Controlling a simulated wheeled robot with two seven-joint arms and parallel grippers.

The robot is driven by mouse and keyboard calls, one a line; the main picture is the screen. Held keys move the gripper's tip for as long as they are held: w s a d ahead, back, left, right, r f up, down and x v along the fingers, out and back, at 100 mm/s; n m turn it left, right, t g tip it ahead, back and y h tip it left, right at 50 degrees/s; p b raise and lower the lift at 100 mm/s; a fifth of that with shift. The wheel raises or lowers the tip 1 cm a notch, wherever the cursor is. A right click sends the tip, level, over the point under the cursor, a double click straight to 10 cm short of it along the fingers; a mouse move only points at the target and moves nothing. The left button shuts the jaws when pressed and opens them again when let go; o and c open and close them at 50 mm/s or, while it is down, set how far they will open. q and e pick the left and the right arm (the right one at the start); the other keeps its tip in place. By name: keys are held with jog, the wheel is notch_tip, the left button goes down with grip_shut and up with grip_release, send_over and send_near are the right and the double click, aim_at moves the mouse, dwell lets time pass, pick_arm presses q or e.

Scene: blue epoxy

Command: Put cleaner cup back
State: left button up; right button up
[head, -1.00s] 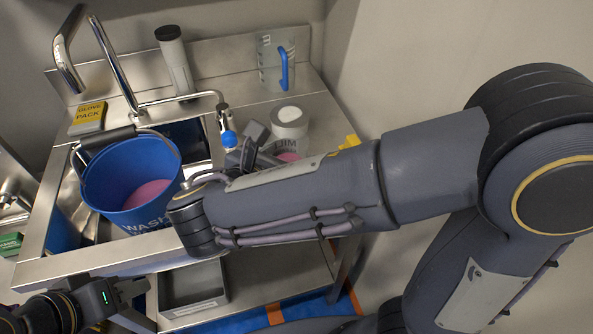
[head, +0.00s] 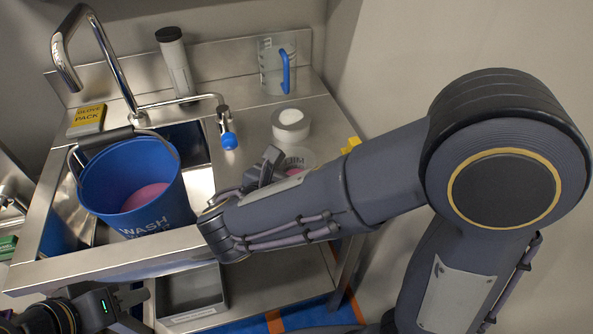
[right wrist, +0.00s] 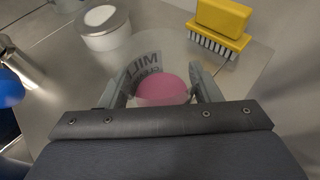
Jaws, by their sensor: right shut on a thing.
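The cleaner cup (head: 300,157) is a clear cup with dark lettering and pink liquid inside. It is at the right part of the steel counter, in front of a white-lidded tub, partly hidden by my right arm. In the right wrist view the cup (right wrist: 150,66) sits upright between the fingers of my right gripper (right wrist: 163,88), which is shut on it. In the head view my right gripper (head: 268,170) reaches the cup from the left. I cannot tell whether its base touches the counter. My left gripper (head: 138,298) is low at the left, its fingers unclear.
A blue wash bucket (head: 135,185) with pink liquid stands in the sink. The white-lidded tub (head: 291,125), a clear jug (head: 272,65) with blue handle, and the tap's blue nozzle (head: 228,141) stand nearby. A yellow brush (right wrist: 220,28) lies beyond the cup. The counter's back middle is clear.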

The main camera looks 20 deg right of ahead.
jog(key=o, duration=1.1)
jog(key=shift+r, duration=0.1)
jog(key=p+v, duration=0.1)
jog(key=v, duration=1.1)
